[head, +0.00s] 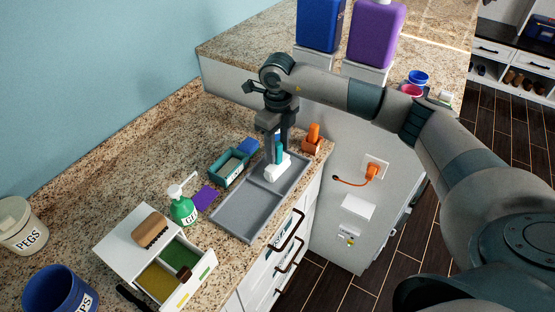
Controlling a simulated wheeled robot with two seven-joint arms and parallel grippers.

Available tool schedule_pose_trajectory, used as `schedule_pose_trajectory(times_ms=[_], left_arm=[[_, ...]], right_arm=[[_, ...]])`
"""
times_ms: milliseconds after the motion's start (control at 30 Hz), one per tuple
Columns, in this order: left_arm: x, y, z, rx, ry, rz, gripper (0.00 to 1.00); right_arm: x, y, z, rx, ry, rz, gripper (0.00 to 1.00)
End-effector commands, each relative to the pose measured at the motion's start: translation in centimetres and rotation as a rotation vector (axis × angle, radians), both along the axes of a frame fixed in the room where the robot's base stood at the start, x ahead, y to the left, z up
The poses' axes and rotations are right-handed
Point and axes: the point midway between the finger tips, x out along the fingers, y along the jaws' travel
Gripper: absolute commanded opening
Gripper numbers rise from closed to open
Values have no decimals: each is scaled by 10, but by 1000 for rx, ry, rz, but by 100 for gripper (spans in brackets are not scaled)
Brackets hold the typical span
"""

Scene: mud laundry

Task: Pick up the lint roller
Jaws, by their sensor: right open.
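What looks like the lint roller is a white piece (276,170) with an upright teal handle (279,154). It stands in the far part of a grey divided tray (241,216) on the granite counter. My right gripper (276,151) points down over it, with its fingers open on either side of the teal handle. I cannot tell whether a finger touches the handle. The fingers hide part of the handle. My left gripper is out of view.
An orange item in a brown holder (311,146) stands close right of the gripper. A teal box (229,167), purple cloth (206,198), green pump bottle (183,209) and white drawer unit (125,244) with a brush (150,230) stand left. The tray's near part is empty.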

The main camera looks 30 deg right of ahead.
Motion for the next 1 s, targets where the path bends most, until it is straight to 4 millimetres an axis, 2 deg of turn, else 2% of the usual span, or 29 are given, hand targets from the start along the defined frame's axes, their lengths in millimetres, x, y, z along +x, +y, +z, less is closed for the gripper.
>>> schedule_pose_trajectory(times_ms=[33,200,667,833,1000], left_arm=[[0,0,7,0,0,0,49],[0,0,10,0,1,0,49],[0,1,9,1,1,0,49],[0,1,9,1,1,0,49],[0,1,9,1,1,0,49]], right_arm=[[-1,1,-5,1,4,0,42],[-1,1,-17,0,1,1,42],[0,1,-18,1,0,1,42],[0,1,-18,1,0,1,2],[0,1,-18,1,0,1,0]])
